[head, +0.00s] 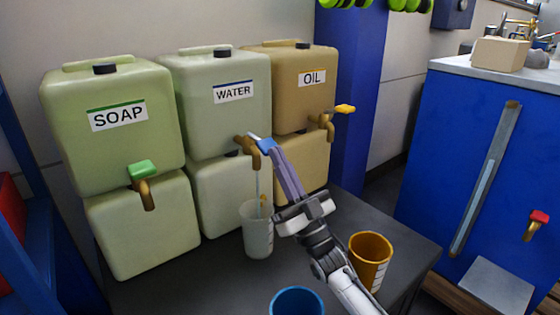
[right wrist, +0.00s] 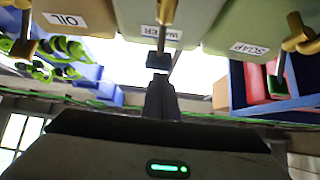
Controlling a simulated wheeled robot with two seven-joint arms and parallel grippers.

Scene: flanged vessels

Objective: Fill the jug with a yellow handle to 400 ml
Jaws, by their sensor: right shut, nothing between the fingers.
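The pale, translucent jug (head: 257,232) stands upright on the dark table under the spout of the water tap (head: 250,150). A bit of its yellow handle (head: 263,201) shows at the back of its rim. A thin stream runs from the spout into the jug; the level inside cannot be read. In the right wrist view the shut fingers (right wrist: 159,88) point at the lever. My left gripper is out of view.
The soap tank (head: 115,130) with a green tap stands left and the oil tank (head: 292,80) with a yellow tap right. An orange jug (head: 370,258) stands right of my right arm; a blue vessel (head: 297,303) is at the front edge. A blue cabinet (head: 470,150) stands at the right.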

